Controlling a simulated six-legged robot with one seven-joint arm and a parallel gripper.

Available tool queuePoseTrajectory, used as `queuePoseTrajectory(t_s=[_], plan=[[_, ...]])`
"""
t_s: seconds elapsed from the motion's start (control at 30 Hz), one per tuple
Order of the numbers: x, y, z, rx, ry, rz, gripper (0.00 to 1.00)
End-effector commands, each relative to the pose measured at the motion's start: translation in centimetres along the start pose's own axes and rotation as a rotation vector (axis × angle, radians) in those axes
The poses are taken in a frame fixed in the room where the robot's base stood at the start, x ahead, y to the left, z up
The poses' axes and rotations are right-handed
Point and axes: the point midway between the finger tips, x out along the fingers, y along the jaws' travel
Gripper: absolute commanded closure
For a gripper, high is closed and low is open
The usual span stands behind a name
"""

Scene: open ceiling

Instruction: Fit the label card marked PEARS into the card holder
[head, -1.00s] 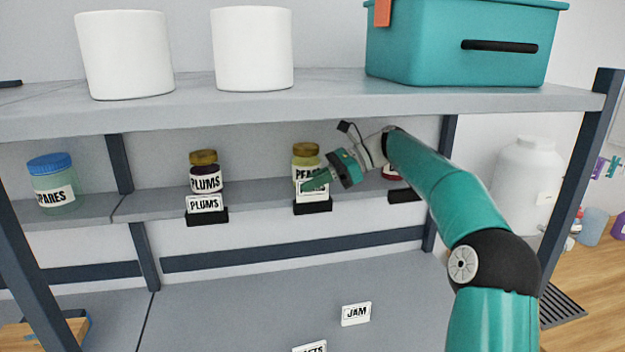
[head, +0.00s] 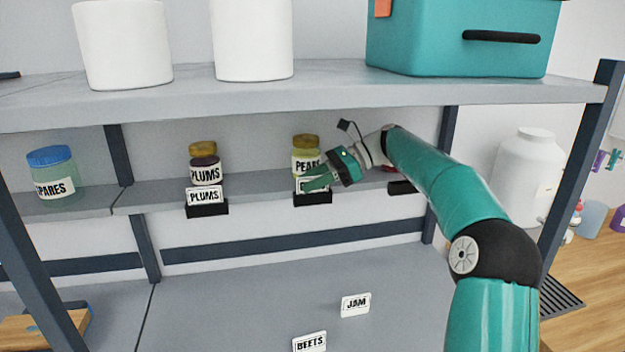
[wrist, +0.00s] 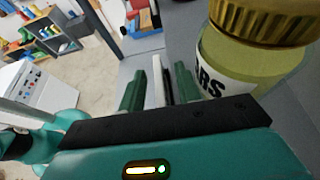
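The PEARS label card (head: 301,186) is white, mostly hidden behind my gripper, and its lettering cannot be read. It appears to stand in the black card holder (head: 313,199) on the middle shelf edge, below the pear jar (head: 306,152). How deep it sits is hidden. My gripper (head: 316,181) is at the card and holder. In the wrist view, the green fingers (wrist: 158,90) stand apart on either side of the card (wrist: 158,72), seen edge-on with gaps beside it. The jar (wrist: 235,65) is close to the right finger.
The PLUMS jar (head: 206,163) and its carded holder (head: 207,210) are to the left. Another black holder (head: 400,188) is to the right, partly behind my arm. JAM (head: 356,305) and BEETS (head: 310,342) cards lie on the lower surface. The upper shelf (head: 300,98) is overhead.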

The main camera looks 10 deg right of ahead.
Motion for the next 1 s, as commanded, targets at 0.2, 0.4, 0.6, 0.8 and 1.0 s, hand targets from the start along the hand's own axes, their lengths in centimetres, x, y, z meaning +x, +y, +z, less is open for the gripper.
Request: queuePoseTrajectory(t_s=[0.2, 0.4, 0.6, 0.8, 1.0], plan=[[-0.4, 0.0, 0.0, 0.0, 0.0, -0.001, 0.67], [-3.3, -0.1, 0.0, -0.002, -0.001, -0.003, 0.67], [-7.5, -0.1, -0.1, -0.002, 0.0, -0.003, 0.67], [-10.4, -0.1, 0.0, -0.001, -0.001, -0.001, 0.67], [-11.8, -0.1, 0.0, 0.0, 0.0, -0.001, 0.67]])
